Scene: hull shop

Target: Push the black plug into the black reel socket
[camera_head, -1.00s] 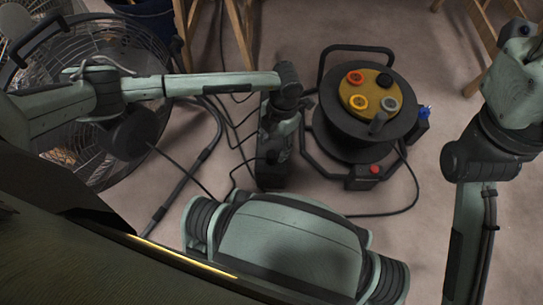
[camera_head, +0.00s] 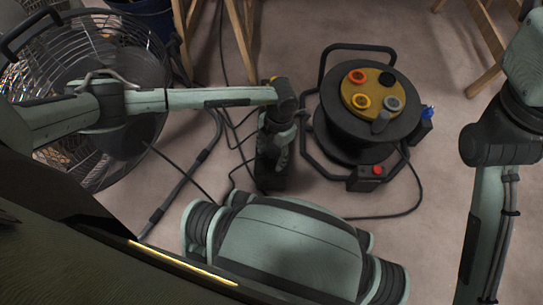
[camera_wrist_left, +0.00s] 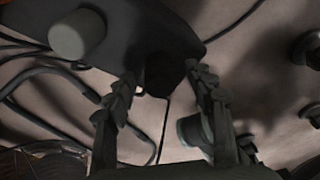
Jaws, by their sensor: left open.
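The black reel socket (camera_head: 387,80) is the dark round one at the upper right of the yellow face on the cable reel (camera_head: 340,140). My left arm comes in from the left and bends down beside the reel's left side. In the left wrist view, my left gripper (camera_wrist_left: 163,72) is open, its two dark fingers apart. A dark piece shows between and beyond the fingertips; I cannot tell whether it is the black plug or part of the reel. The black plug is not clearly visible elsewhere. My right arm is at the right; its gripper is out of view.
Orange (camera_head: 357,76), yellow (camera_head: 361,101) and grey (camera_head: 392,103) sockets share the reel face. A blue plug (camera_head: 428,112) is at the reel's right. A fan (camera_head: 90,90) stands left. Cables cross the floor.

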